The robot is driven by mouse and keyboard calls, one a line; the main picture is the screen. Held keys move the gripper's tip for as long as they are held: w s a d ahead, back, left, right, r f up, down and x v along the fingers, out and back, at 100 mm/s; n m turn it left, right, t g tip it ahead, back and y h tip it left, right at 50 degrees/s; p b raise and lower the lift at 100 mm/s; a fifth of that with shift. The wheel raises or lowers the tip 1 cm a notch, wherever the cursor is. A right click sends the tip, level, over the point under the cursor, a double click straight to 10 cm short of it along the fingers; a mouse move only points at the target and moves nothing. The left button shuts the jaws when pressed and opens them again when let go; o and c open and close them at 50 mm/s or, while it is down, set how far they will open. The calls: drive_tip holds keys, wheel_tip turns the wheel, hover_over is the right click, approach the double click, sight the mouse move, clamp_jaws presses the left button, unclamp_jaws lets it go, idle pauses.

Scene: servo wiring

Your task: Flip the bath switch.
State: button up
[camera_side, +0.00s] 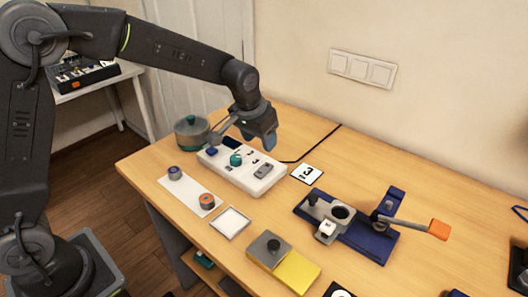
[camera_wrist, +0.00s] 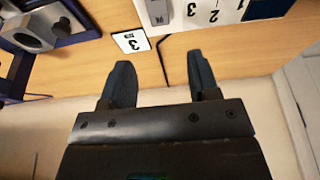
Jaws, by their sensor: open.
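In the side view, my gripper (camera_side: 265,145) hangs above the far edge of a white control panel (camera_side: 233,178). The wrist view shows its two dark blue fingers (camera_wrist: 160,70) apart, with nothing between them. The panel carries a teal knob (camera_side: 236,160), a blue button (camera_side: 212,151), a dark display (camera_side: 231,142) and a grey switch-like part (camera_side: 264,171). A white wall plate (camera_side: 362,68) with three rockers is on the wall at the right. No bath label is readable, so I cannot tell which one is the bath switch. Part of the panel (camera_wrist: 221,10) tops the wrist view.
A green pot (camera_side: 190,135) stands left of the panel. A card marked 3 (camera_side: 306,174) lies to its right, near a black cable (camera_side: 315,147). A blue fixture with an orange-tipped lever (camera_side: 438,229) and a yellow block (camera_side: 297,272) stand nearer the front.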

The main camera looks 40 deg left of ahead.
drive_tip(key=shift+v, duration=2.15)
drive_tip(key=s+a+r+t, duration=0.1)
drive_tip(key=s+a+r, duration=0.15)
drive_tip(key=s, duration=0.45)
drive_tip(key=s+a+r, duration=0.1)
drive_tip(key=s+r, duration=0.3)
drive_tip(key=s, duration=0.3)
drive_tip(key=s+a+f+t, duration=0.1)
drive_tip(key=s, duration=1.1)
drive_tip(key=shift+f, duration=0.35)
drive_tip(key=shift+s+a, duration=0.1)
